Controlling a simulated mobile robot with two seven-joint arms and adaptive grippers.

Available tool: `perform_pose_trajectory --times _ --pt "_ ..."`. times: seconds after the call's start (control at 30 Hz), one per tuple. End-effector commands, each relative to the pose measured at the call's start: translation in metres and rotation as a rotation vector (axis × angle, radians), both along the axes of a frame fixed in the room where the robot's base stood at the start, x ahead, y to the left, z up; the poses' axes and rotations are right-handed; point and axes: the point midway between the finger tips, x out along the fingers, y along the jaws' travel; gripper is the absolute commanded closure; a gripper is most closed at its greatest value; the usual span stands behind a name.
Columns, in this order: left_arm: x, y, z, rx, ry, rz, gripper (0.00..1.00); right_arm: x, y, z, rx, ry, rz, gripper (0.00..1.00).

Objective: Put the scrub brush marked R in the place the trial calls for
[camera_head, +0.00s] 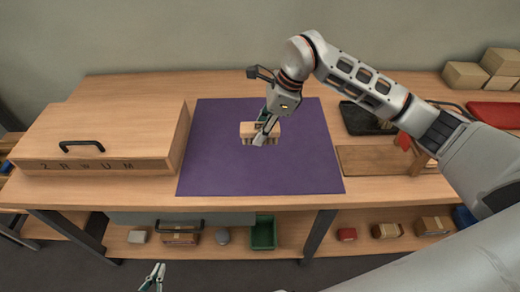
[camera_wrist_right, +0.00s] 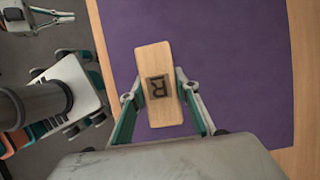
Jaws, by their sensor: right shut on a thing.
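The scrub brush (camera_head: 248,130) is a small wooden block with bristles beneath, seen over the purple mat (camera_head: 220,165). In the right wrist view the brush (camera_wrist_right: 158,62) shows a dark R mark on its top. My right gripper (camera_head: 266,130) is shut on the brush; its fingers (camera_wrist_right: 160,100) sit on either side of the block. I cannot tell whether the bristles touch the mat. My left gripper (camera_head: 152,278) shows at the bottom edge in front of the bench, away from the brush; its fingers look apart. A wooden box (camera_head: 100,130) with a handle bears the marks 2 R W U M.
A black tray (camera_head: 362,118) and a wooden board (camera_head: 370,160) lie right of the mat, partly behind my right arm. A red item (camera_head: 490,115) and cardboard boxes (camera_head: 465,75) are at the far right. A green bin (camera_head: 263,235) stands on the shelf below. Most of the mat is clear.

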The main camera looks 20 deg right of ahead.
Motion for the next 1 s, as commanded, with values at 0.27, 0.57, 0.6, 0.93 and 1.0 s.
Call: perform_pose_trajectory --times 0.27,0.57,0.6,0.93,1.0 --pt "0.001 0.0 0.002 0.0 -0.001 0.0 1.0 0.0 0.001 -0.047 0.002 0.0 0.0 0.93" --pt "0.002 0.0 0.004 0.0 -0.004 0.0 1.0 -0.001 0.001 -0.072 0.002 0.002 0.001 0.93" --pt "0.002 0.0 0.004 0.001 -0.005 0.001 1.0 0.0 0.001 -0.078 0.002 0.002 0.0 0.93" --pt "0.003 0.0 0.005 0.0 -0.005 0.001 1.0 0.0 0.0 -0.089 0.0 -0.002 0.001 0.93" --pt "0.003 0.0 0.004 0.0 -0.006 0.0 1.0 0.0 0.0 -0.091 0.0 -0.002 0.001 0.93"
